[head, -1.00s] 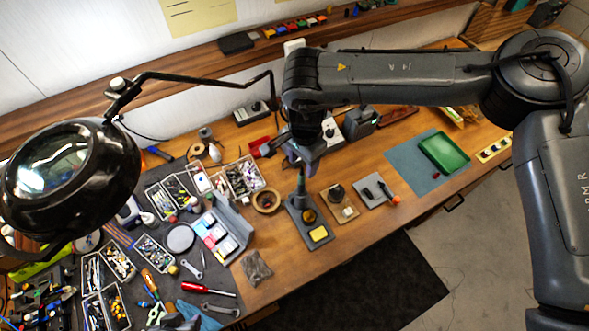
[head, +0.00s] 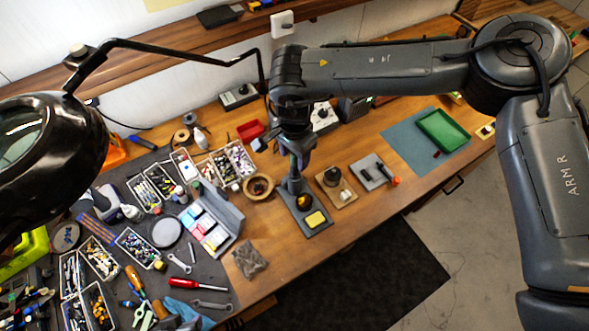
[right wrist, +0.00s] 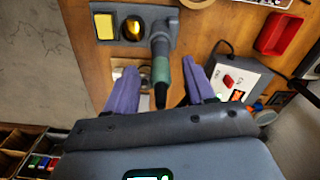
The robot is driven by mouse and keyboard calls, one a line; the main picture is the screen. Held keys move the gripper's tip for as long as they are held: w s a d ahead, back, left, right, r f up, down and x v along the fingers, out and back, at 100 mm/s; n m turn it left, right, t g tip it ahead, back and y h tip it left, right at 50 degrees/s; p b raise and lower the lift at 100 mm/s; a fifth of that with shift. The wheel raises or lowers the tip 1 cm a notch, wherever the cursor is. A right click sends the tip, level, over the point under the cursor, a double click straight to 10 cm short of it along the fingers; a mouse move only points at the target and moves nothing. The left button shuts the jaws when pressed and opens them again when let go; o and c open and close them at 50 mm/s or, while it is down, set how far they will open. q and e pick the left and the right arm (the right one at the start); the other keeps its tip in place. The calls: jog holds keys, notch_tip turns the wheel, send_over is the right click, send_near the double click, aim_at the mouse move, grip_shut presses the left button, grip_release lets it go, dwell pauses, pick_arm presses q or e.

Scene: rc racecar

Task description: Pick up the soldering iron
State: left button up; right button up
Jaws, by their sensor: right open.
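The soldering iron (right wrist: 161,68) has a green and dark handle and sits in its stand (right wrist: 166,22). The stand shows on the bench in the head view (head: 318,232), with a yellow sponge (head: 316,218) and a brass-coloured cleaner (head: 304,202). My right gripper (head: 297,160) is over the stand, pointing down. In the right wrist view its purple fingers are open, one on each side of the handle, with gaps visible. In the head view the gripper hides most of the iron. My left gripper is not in view.
A white control box (right wrist: 235,82) with a red switch stands near the iron. A wooden bowl (head: 258,187) and parts trays lie left of the stand. A small wooden block (head: 336,192) is to its right. A magnifier lamp (head: 50,150) overhangs the left side.

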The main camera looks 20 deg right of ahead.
aim_at(294, 171)
pick_arm(q)
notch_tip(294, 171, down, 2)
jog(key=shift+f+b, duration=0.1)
jog(key=shift+b, duration=0.5)
pick_arm(e)
notch_tip(294, 171, down, 2)
jog(key=shift+f, duration=0.25)
jog(key=shift+r, duration=0.1)
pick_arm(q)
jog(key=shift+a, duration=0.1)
pick_arm(e)
jog(key=shift+c, duration=0.6)
grip_shut()
